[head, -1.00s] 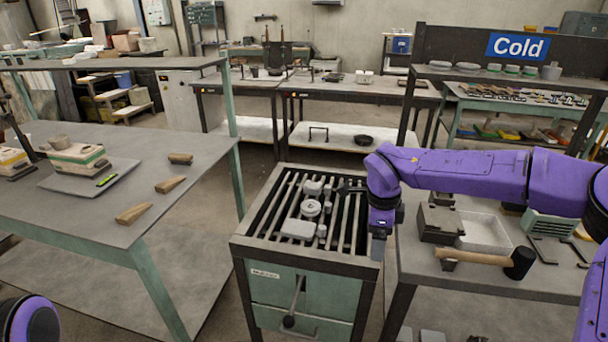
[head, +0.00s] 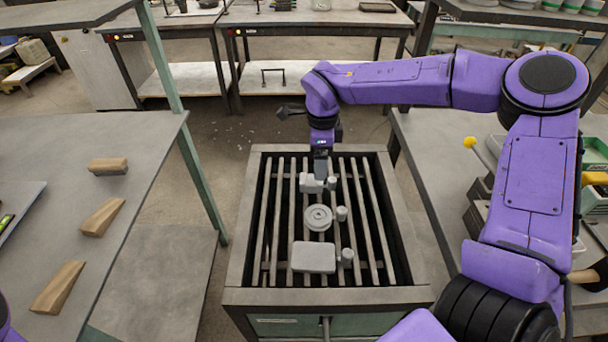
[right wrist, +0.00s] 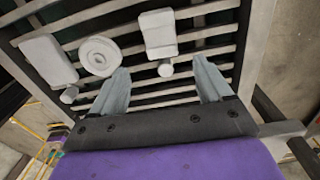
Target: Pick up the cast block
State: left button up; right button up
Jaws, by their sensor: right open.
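Three pale grey castings lie on the slatted grate (head: 379,225). The farthest is a small stepped block (head: 311,184) with a round stub beside it; it also shows in the right wrist view (right wrist: 158,33). A round disc (head: 318,218) lies in the middle, and a flat rectangular casting (head: 313,258) lies nearest. My right gripper (head: 320,172) points down at the far block and partly covers it. In the right wrist view its fingers (right wrist: 161,72) are apart and empty, with the block just beyond the gap between the tips. My left gripper is out of view.
A table (head: 150,150) with several wooden wedges stands at left. A bench (head: 425,135) with boxes and a hammer is at right, partly hidden by my right arm.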

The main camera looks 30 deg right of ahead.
aim_at(311, 183)
jog(key=shift+s+f, duration=0.2)
jog(key=shift+f, duration=0.35)
jog(key=shift+s+f, duration=0.2)
jog(key=shift+f, duration=0.35)
jog(key=f, duration=0.2)
jog(key=w+f, duration=0.1)
jog(key=f, duration=0.2)
jog(key=shift+f+p, duration=0.3)
jog(key=shift+p, duration=0.1)
jog(key=shift+w, duration=0.1)
jog(key=c, duration=1.2)
